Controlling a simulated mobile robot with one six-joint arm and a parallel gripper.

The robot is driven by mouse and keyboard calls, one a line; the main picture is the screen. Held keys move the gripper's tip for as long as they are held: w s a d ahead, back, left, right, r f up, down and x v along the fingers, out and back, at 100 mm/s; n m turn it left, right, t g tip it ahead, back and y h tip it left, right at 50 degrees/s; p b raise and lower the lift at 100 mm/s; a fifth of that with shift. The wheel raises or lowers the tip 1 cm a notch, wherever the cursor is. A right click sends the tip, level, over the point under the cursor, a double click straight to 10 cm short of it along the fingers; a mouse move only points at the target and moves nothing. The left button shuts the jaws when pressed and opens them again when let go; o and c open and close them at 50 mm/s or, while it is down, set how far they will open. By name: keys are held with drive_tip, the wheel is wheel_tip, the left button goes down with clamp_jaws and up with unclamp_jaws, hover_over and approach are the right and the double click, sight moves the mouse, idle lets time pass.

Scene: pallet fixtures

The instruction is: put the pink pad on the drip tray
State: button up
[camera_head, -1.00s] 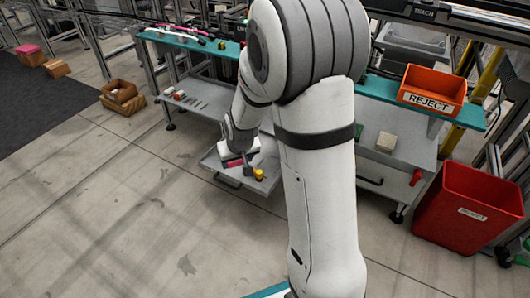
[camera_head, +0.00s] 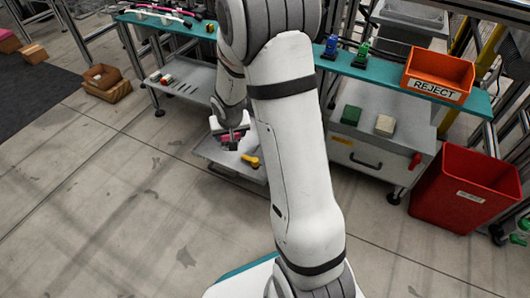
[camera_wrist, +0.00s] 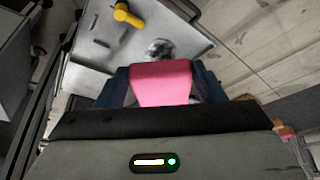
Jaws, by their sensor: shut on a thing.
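The pink pad (camera_wrist: 161,82) is held between the two dark jaws of my gripper (camera_wrist: 163,88) in the wrist view. In the head view a bit of the pad (camera_head: 224,139) shows under my gripper (camera_head: 229,137), which is above an open grey drawer or tray (camera_head: 213,155). The same grey surface (camera_wrist: 90,48) lies beyond the pad in the wrist view. I cannot tell for sure whether this is the drip tray. A slotted grey surface (camera_head: 205,78) at the left of the bench shows no pad.
A yellow part (camera_wrist: 127,15) lies on the pulled-out grey surface, beside a dark blurred thing (camera_wrist: 160,48). An orange reject bin (camera_head: 437,76) and red bin (camera_head: 467,190) stand right.

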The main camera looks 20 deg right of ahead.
drive_tip(key=w+d+f+m+h, duration=0.1)
drive_tip(key=w+d+f+m, duration=0.1)
drive_tip(key=d+f, duration=0.2)
drive_tip(key=w+d+f+m+g+p, duration=0.1)
drive_tip(key=w+d+f+m, duration=0.1)
drive_tip(key=f, duration=0.7)
drive_tip(key=w+d+f+m+h+p, duration=0.1)
drive_tip(key=w+d+f+m, duration=0.1)
drive_tip(key=d+f+m, duration=0.2)
drive_tip(key=shift+d+f+g+h, duration=0.15)
drive_tip(key=shift+d+f, duration=0.35)
drive_tip(key=shift+f, duration=0.3)
drive_tip(key=shift+d+f+g+h, duration=0.15)
drive_tip(key=shift+d+f, duration=0.3)
drive_tip(key=shift+f, duration=0.35)
drive_tip(key=shift+f+b, duration=0.4)
drive_tip(key=shift+f, duration=1.55)
drive_tip(key=shift+f+b, duration=0.25)
drive_tip(key=shift+b, duration=0.15)
drive_tip(key=o, duration=0.9)
drive_tip(key=shift+r, duration=0.1)
drive_tip(key=shift+o, duration=0.2)
drive_tip(key=shift+r+p, duration=0.15)
drive_tip(key=shift+p, duration=0.2)
